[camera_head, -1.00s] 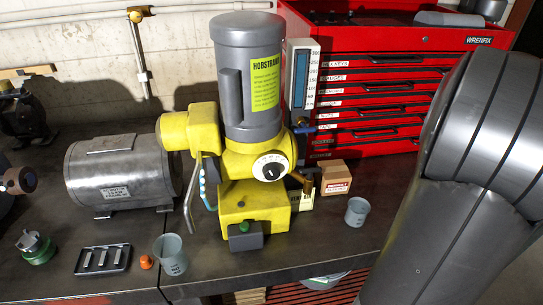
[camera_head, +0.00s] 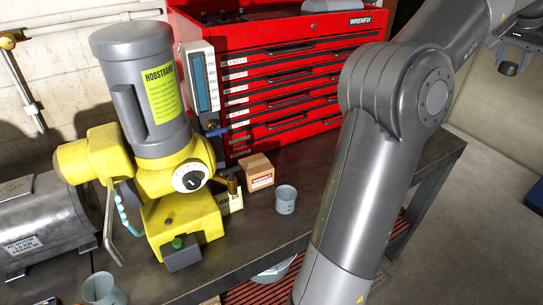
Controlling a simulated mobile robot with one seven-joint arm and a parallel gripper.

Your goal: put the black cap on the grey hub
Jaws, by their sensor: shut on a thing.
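My gripper (camera_head: 510,60) is at the top right, small and partly cut by the frame edge. It is shut on a small dark thing at its lower end, too small and dark here to identify surely as the black cap. A motor with a grey upright body (camera_head: 140,85), a yellow base (camera_head: 185,220) and a yellow label stands on the bench at left. A silver motor (camera_head: 45,225) is cut by the left edge. I cannot make out which part is the grey hub.
A small cardboard box (camera_head: 258,172) and a grey cup (camera_head: 286,199) stand right of the yellow motor. Another cup (camera_head: 103,290) is at bottom left. Open floor (camera_head: 490,210) lies at right.

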